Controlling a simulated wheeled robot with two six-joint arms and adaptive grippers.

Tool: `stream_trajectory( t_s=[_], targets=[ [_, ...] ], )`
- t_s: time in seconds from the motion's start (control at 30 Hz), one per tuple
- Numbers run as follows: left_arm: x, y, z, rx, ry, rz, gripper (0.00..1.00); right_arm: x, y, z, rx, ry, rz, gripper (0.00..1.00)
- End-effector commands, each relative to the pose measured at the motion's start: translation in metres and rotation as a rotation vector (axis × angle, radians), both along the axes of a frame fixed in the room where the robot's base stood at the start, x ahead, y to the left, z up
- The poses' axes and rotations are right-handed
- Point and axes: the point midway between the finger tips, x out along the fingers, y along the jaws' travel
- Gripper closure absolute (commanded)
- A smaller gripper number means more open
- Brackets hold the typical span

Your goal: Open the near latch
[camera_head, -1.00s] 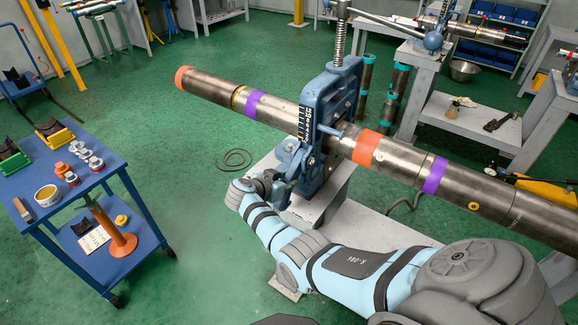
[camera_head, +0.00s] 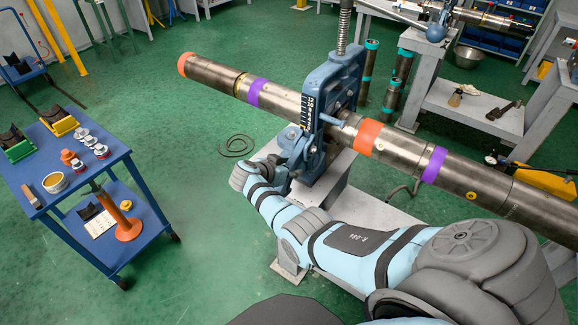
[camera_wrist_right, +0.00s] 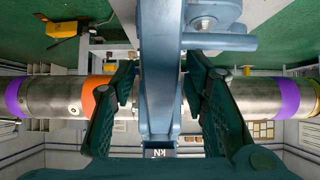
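The blue pipe vise (camera_head: 329,83) stands upright around a long steel pipe (camera_head: 401,150) with orange and purple bands. The near latch is a blue bar on the vise's near side; it fills the middle of the right wrist view (camera_wrist_right: 160,60). My right gripper (camera_head: 284,166) is at the vise's near side, below the pipe. In the right wrist view its dark fingers (camera_wrist_right: 160,85) stand apart, one on each side of the blue bar, with narrow gaps showing. I cannot tell whether either finger touches it. My left gripper is out of view.
A blue cart (camera_head: 100,165) with small parts stands at the left. A grey bench (camera_head: 470,118) stands at the right behind the pipe.

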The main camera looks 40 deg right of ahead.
Motion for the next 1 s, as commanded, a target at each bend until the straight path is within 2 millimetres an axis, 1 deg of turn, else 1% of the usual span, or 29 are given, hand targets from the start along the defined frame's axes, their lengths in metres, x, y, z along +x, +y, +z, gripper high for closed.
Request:
stream_trajectory(
  t_s=[0.13,0.27,0.5,0.6,0.73,1.0],
  targets=[
    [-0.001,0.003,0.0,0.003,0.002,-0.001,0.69,0.0,0.003,0.002,0.0,-0.002,0.001,0.59],
    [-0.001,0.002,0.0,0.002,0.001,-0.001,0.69,-0.005,0.018,0.013,0.001,-0.004,0.002,0.59],
    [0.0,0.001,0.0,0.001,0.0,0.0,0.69,-0.02,0.071,0.052,0.004,-0.004,0.001,0.59],
    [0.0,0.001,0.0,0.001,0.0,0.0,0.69,-0.025,0.086,0.063,0.003,-0.001,0.001,0.59],
    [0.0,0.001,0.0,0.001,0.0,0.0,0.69,-0.028,0.094,0.07,0.001,0.0,0.001,0.59],
    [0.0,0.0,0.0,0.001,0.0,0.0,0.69,-0.028,0.094,0.071,0.0,0.0,0.0,0.59]
  ],
)
